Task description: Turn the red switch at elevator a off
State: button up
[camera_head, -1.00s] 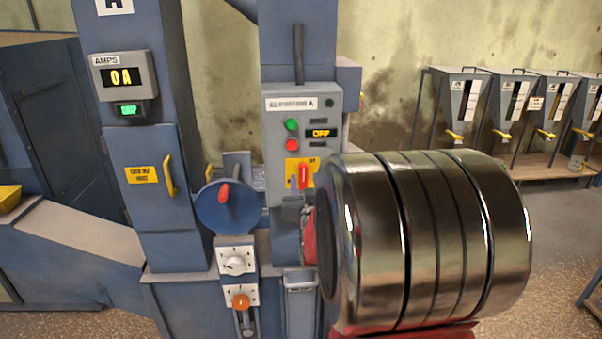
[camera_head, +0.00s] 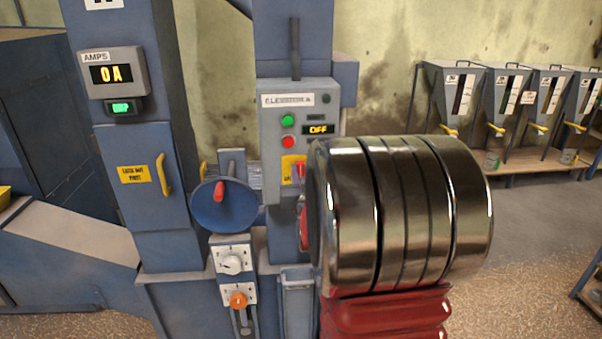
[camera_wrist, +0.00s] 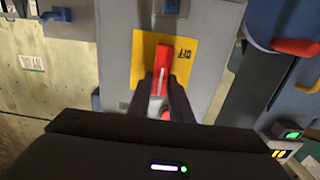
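The panel marked ELEVATOR A (camera_head: 267,130) shows in the head view; its small display reads OFF. The red switch (camera_head: 299,172) sits on a yellow plate (camera_head: 287,167) low on this panel, partly hidden by my arm. In the wrist view, the red switch (camera_wrist: 163,58) stands out on the yellow plate (camera_wrist: 143,50), with dark lettering beside it. My gripper (camera_wrist: 161,88) has a dark finger on each side of the switch handle. Whether the fingers press on it cannot be told. In the head view, my arm hides the gripper.
Green (camera_head: 288,120) and red (camera_head: 288,142) buttons sit above the switch. A blue disc with a red handle (camera_head: 220,192) is just left. Several hoppers with yellow handles (camera_head: 455,95) stand at the right wall.

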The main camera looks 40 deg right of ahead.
grip_shut()
jog(key=shift+a+n, duration=0.1)
jog(key=shift+n, duration=0.2)
jog(key=shift+w+a+f+n, duration=0.2)
jog(key=shift+a+f+n, duration=0.15)
jog(key=shift+n, duration=2.6)
jog(key=shift+w+a+f+n, duration=0.2)
jog(key=shift+f+n, duration=0.2)
jog(key=shift+n, duration=2.5)
jog(key=shift+w+a+f+n, duration=0.15)
jog(key=shift+a+f+n, duration=0.2)
jog(key=shift+n, duration=2.6)
jog(key=shift+o, duration=1.3)
grip_release()
jog(key=o, duration=0.4)
jog(key=shift+d, duration=0.15)
jog(key=shift+c, duration=0.2)
